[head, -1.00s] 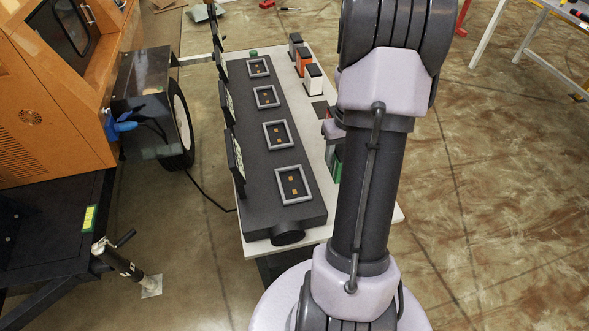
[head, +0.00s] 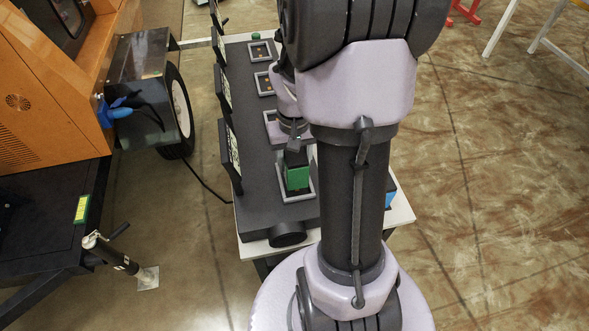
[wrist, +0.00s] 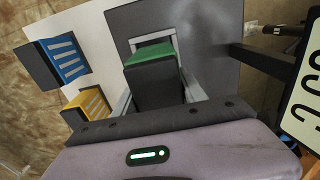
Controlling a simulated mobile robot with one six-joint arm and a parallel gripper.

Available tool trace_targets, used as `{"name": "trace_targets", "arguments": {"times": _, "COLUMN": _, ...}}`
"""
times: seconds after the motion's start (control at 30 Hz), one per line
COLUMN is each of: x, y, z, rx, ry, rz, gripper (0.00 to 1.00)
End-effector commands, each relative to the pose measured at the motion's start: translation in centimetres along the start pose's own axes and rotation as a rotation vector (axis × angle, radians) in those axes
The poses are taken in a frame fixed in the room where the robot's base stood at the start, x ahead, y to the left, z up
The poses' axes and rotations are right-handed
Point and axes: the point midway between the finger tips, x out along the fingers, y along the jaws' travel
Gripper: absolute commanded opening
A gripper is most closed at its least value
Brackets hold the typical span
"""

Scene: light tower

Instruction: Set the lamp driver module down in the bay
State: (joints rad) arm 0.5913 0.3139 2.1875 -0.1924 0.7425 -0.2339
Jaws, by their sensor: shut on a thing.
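The lamp driver module is a green block with a dark end (head: 297,176); it also shows in the wrist view (wrist: 153,82). My gripper (head: 295,150) is shut on its dark end from above, with a finger on either side in the wrist view (wrist: 155,100). The module is over the nearest bay, a grey rectangular frame (head: 283,193) on the long dark housing. The bay's rim shows beyond the module in the wrist view (wrist: 134,44). I cannot tell whether the module's lower end is inside the frame or just above it.
Other framed bays (head: 264,83) lie farther along the housing (head: 255,210). Upright plates (head: 229,158) line its left edge. A blue module (wrist: 67,57) and a yellow module (wrist: 92,103) stand on the white table (wrist: 92,30) beside the housing.

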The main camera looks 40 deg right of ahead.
Motion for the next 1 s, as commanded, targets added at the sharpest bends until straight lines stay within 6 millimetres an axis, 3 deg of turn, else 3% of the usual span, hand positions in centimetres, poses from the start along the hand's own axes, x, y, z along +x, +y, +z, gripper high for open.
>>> {"name": "trace_targets", "arguments": {"times": 0.13, "x": 3.1, "y": 0.0, "z": 0.0, "rx": 0.001, "ry": -0.002, "rz": 0.0, "gripper": 0.0}}
{"name": "trace_targets", "arguments": {"times": 0.47, "x": 3.2, "y": 0.1, "z": 0.0, "rx": 0.001, "ry": 0.0, "rz": 0.0, "gripper": 0.0}}
{"name": "trace_targets", "arguments": {"times": 0.5, "x": 3.3, "y": 0.1, "z": 0.0, "rx": 0.001, "ry": -0.001, "rz": 0.0, "gripper": 0.51}}
{"name": "trace_targets", "arguments": {"times": 0.6, "x": 3.2, "y": 0.1, "z": 0.0, "rx": 0.001, "ry": -0.001, "rz": 0.0, "gripper": 0.71}}
{"name": "trace_targets", "arguments": {"times": 0.9, "x": 3.0, "y": 0.1, "z": 0.0, "rx": 0.001, "ry": -0.001, "rz": 0.0, "gripper": 0.71}}
{"name": "trace_targets", "arguments": {"times": 1.0, "x": 1.6, "y": 0.1, "z": -0.1, "rx": 0.0, "ry": 0.002, "rz": 0.0, "gripper": 0.71}}
